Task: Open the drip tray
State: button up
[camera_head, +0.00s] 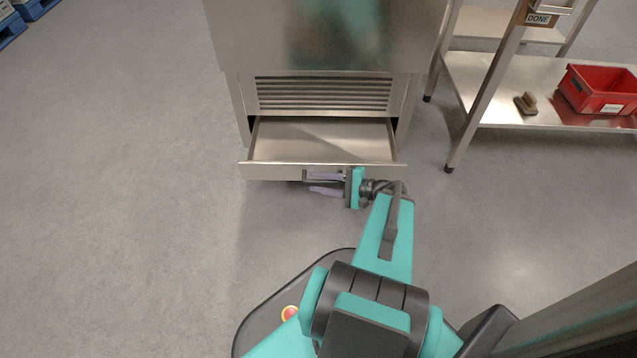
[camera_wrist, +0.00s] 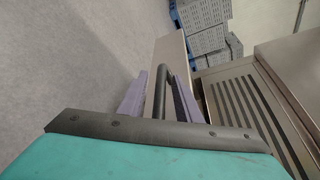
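The drip tray (camera_head: 320,143) is a shallow metal drawer. It is pulled well out from under the louvred panel of the steel machine, and its inside looks empty. A dark bar handle (camera_wrist: 234,75) is on its front.
The steel machine (camera_head: 325,35) stands behind the tray. A metal rack (camera_head: 490,75) at the right holds a red crate (camera_head: 602,88) and a brown brush-like object (camera_head: 525,102). Blue pallets (camera_head: 12,28) are at the far left. The grey floor left of the tray is clear.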

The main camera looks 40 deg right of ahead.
jog(key=p+v, duration=0.4)
jog(key=v, duration=0.9)
jog(key=shift+s+d, duration=0.25)
jog(key=shift+s, duration=0.1)
jog(key=shift+r, duration=0.15)
dwell(0.4)
